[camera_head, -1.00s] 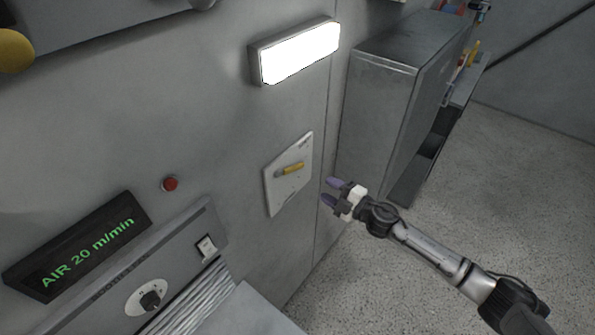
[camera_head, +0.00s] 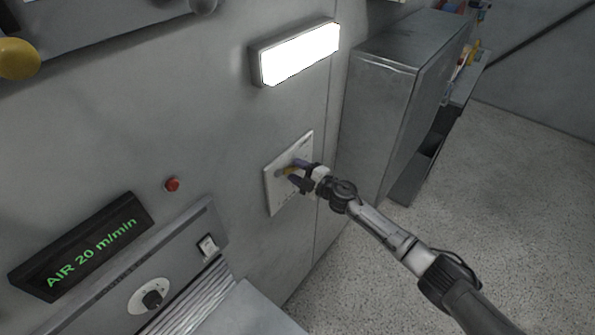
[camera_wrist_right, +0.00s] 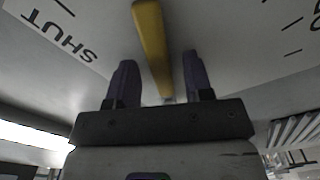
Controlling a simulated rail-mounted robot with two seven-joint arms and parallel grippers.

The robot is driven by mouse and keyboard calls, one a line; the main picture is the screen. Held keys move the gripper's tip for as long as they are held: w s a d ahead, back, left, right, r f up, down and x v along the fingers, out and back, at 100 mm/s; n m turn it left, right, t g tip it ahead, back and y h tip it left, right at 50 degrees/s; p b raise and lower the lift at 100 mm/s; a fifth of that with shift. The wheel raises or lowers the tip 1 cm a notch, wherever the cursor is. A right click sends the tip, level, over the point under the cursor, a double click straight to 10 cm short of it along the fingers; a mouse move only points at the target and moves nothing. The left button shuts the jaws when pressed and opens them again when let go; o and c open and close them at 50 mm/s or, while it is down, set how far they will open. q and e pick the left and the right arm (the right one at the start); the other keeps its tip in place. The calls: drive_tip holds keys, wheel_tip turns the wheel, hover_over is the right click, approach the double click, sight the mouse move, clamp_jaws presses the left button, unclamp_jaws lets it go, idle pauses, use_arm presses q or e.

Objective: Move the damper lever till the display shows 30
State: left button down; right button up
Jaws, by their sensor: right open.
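The yellow damper lever (camera_head: 284,171) is on a white plate (camera_head: 275,195) on the grey wall. In the right wrist view the lever (camera_wrist_right: 152,45) runs between the two purple fingers of my right gripper (camera_wrist_right: 157,80), with a gap on each side. The word SHUT shows on the plate (camera_wrist_right: 95,25) there. My right gripper (camera_head: 296,172) is open around the lever and partly hides it in the head view. The black display (camera_head: 82,246) at lower left reads "AIR 20 m/min" in green. My left gripper is not in view.
A lit white lamp (camera_head: 297,52) is on the wall above the plate. A grey metal cabinet (camera_head: 385,110) stands right of it. A red button (camera_head: 172,184), a rocker switch (camera_head: 207,246) and a round knob (camera_head: 151,298) are to the left. Open floor lies at lower right.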

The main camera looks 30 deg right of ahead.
clamp_jaws()
idle(0.4)
